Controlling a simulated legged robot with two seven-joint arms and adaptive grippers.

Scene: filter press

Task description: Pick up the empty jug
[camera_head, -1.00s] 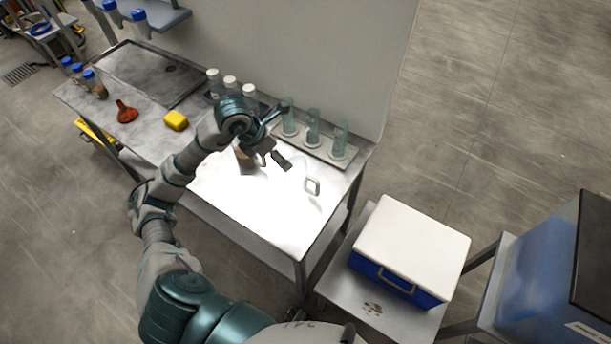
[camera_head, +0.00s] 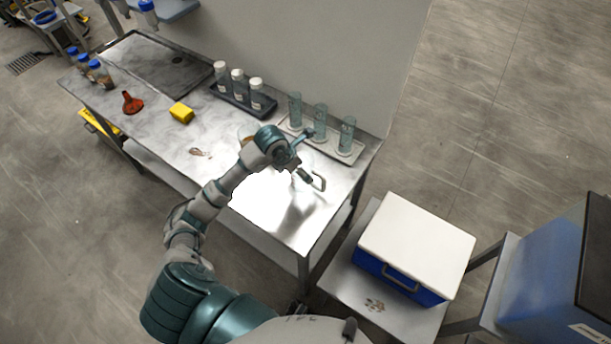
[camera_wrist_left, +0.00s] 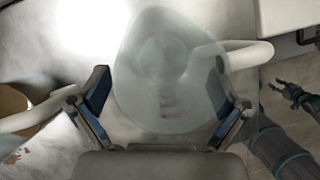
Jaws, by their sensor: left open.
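The empty jug is clear and pale, with a white handle. In the left wrist view the jug (camera_wrist_left: 165,60) lies between my left gripper's spread fingers (camera_wrist_left: 158,88), its handle pointing right. In the head view its handle (camera_head: 320,182) shows at the bench's right end, while its clear body is washed out by glare. My left gripper (camera_head: 306,157) is open above and beside it; contact cannot be told. My right gripper (camera_wrist_left: 286,90) appears small at the right of the wrist view, fingers apart, and is not in the head view.
A second jug with brown contents (camera_wrist_left: 12,105) stands left of the gripper. Behind are a rack of clear cylinders (camera_head: 319,120) and white-capped bottles (camera_head: 238,85). A yellow sponge (camera_head: 181,113) and red funnel (camera_head: 132,103) lie left. A blue-white cooler (camera_head: 415,245) stands right.

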